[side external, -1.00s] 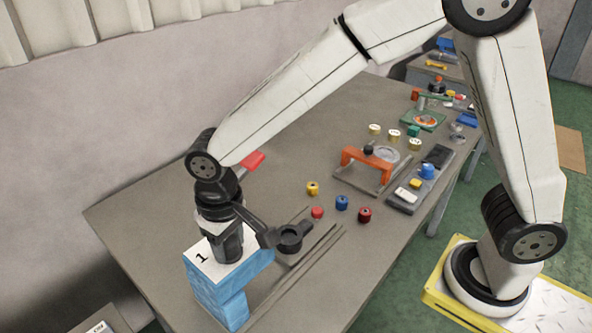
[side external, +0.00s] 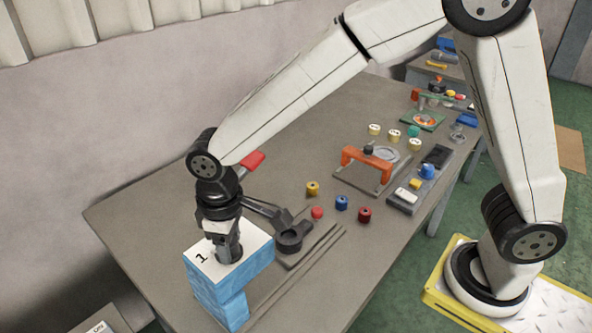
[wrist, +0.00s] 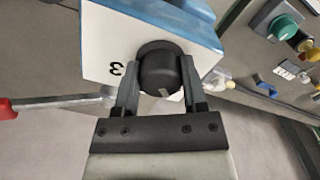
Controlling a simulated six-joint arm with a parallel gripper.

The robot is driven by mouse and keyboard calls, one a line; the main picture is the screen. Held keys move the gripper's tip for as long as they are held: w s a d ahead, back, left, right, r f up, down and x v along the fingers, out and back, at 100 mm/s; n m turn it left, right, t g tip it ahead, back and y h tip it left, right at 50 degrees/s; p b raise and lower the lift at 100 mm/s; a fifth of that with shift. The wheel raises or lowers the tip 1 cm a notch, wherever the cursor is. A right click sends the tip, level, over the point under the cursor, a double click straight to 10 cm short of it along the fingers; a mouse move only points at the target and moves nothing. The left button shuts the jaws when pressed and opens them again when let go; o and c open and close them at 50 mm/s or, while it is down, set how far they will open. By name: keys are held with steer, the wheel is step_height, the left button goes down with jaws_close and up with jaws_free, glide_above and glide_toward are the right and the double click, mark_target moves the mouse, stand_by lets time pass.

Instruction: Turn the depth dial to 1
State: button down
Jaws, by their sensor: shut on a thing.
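The depth dial is a round black knob (wrist: 158,68) on the white top face of a blue block (side external: 215,290). A "1" (side external: 202,258) is printed on that face beside the dial in the side view. In the wrist view a "3" (wrist: 117,68) shows left of the knob. A pale pointer mark (wrist: 163,92) on the knob is toward the bottom of the wrist view. My gripper (wrist: 160,78) points down over the dial, its two fingers shut on opposite sides of the knob. In the side view my gripper (side external: 228,250) largely hides the knob.
A red-ended lever (side external: 252,160) is behind my wrist. A black ring-shaped part (side external: 291,238) stands right of the block. Small red, blue and yellow knobs, an orange bridge-shaped frame (side external: 367,158) and a grey panel (side external: 425,180) are further right. The table's left back is clear.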

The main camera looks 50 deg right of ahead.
steer(key=shift+c, duration=0.7)
jaws_free()
steer(key=shift+r, duration=0.1)
steer(key=shift+r, duration=3.8)
steer(key=s+d+f+m+t, duration=0.1)
steer(key=s+d+f+m, duration=0.2)
steer(key=d, duration=0.8)
steer(key=s+d+f+m+t, duration=0.1)
steer(key=s+d+f+m, duration=0.2)
steer(key=d, duration=0.8)
step_height(320, 180, down, 4)
steer(key=shift+s+d+r+t, duration=0.15)
steer(key=shift+s+d+t, duration=0.2)
steer(key=shift+s, duration=0.65)
